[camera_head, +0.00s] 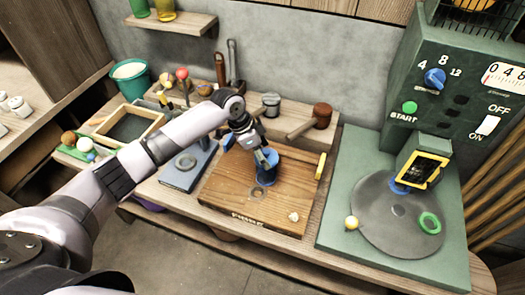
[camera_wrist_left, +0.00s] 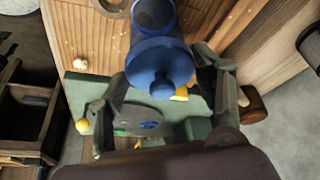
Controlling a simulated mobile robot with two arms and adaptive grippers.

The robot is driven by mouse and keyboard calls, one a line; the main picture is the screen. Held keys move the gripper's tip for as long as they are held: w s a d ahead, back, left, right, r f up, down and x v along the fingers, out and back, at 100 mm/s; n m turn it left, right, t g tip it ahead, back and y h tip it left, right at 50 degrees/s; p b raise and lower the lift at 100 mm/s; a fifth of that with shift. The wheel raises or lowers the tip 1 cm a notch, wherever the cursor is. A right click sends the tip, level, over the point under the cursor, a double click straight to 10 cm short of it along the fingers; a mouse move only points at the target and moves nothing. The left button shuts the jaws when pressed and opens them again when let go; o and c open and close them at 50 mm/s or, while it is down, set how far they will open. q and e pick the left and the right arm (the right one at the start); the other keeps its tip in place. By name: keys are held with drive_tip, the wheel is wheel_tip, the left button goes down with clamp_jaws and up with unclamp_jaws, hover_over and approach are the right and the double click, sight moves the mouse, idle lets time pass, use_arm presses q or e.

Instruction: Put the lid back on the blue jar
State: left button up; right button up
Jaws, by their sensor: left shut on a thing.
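The blue jar (camera_head: 262,179) stands on the wooden board (camera_head: 228,196), partly hidden by my left gripper. In the left wrist view its body (camera_wrist_left: 154,18) shows beyond the lid. The blue lid (camera_wrist_left: 160,60), with a round knob, is between the fingers of my left gripper (camera_wrist_left: 163,68). My left gripper (camera_head: 264,157) is shut on it, at the jar. The lid overlaps the jar in the left wrist view, and I cannot tell whether it is seated or held just apart. My right gripper is not in view.
A grey ring (camera_head: 258,192) and a small pale lump (camera_head: 293,217) lie on the board. The green machine (camera_head: 398,215) with a round plate is at right. The board's front is mostly clear.

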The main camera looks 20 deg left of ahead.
use_arm(q)
drive_tip(key=shift+p, duration=0.3)
idle(0.5)
idle(0.4)
drive_tip(key=o, duration=0.9)
drive_tip(key=shift+o, duration=0.6)
drive_tip(key=shift+o, duration=1.4)
drive_tip(key=shift+r+p, duration=3.5)
drive_tip(key=shift+p, duration=0.1)
